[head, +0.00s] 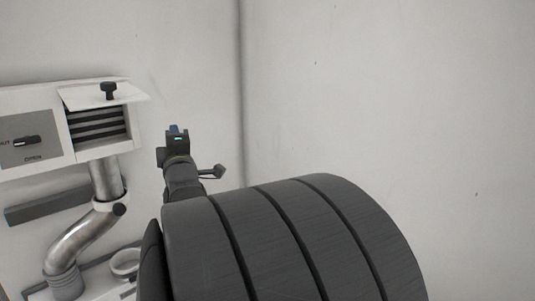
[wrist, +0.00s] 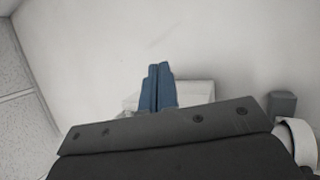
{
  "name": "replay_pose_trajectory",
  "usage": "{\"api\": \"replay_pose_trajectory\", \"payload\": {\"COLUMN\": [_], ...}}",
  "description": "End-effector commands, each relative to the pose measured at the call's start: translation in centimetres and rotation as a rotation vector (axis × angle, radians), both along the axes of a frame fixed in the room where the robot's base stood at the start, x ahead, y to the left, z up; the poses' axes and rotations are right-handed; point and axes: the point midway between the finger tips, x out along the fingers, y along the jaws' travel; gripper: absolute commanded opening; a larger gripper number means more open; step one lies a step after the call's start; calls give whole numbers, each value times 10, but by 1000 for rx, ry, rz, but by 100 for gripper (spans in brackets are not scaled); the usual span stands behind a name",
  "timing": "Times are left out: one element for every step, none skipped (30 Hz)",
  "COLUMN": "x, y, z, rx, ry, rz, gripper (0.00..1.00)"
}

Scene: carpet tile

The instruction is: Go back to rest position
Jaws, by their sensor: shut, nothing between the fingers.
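My gripper (wrist: 158,88) shows in the wrist view as two blue fingers pressed together, shut with nothing between them. In the head view my gripper (head: 177,130) is small, at the end of my arm, to the right of a white wall unit. My large dark arm link fills the lower middle of the head view and hides what lies behind it. The fingers appear in front of a pale box-like shape in the wrist view; I cannot tell the distance.
The white wall unit (head: 35,100) has a knob marked OPEN and an open flap (head: 120,97) over dark slats. A metal pipe (head: 80,237) runs below it. A white ring (head: 125,262) sits lower down. The bare wall (head: 390,100) at right is clear.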

Motion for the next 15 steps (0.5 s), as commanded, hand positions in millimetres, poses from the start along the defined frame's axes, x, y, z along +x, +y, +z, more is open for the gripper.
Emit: {"api": "replay_pose_trajectory", "payload": {"x": [-4, -7, -10, -12, -15, -18, -21, -24, -27, -30, -33, -37, -39, -42, -46], "y": [0, 0, 0, 1, 1, 1, 1, 2, 2, 3, 3, 4, 4, 5, 5], "z": [-5, -8, -10, -12, -14, -16, -17, -19, -21, -22, -23, -25, -26, -27, -29], "rx": [-32, -55, -83, -105, -125, -153, -175, -196, -224, -246, -267, -295, -316, -336, -364], "ry": [-23, -37, -60, -75, -91, -114, -130, -146, -170, -188, -205, -228, -246, -263, -286], "rz": [-11, -19, -28, -37, -45, -55, -62, -69, -78, -86, -93, -104, -112, -120, -130], "gripper": [0, 0, 0, 0, 0, 0, 0, 0, 0, 0, 0, 0, 0, 0, 0]}}
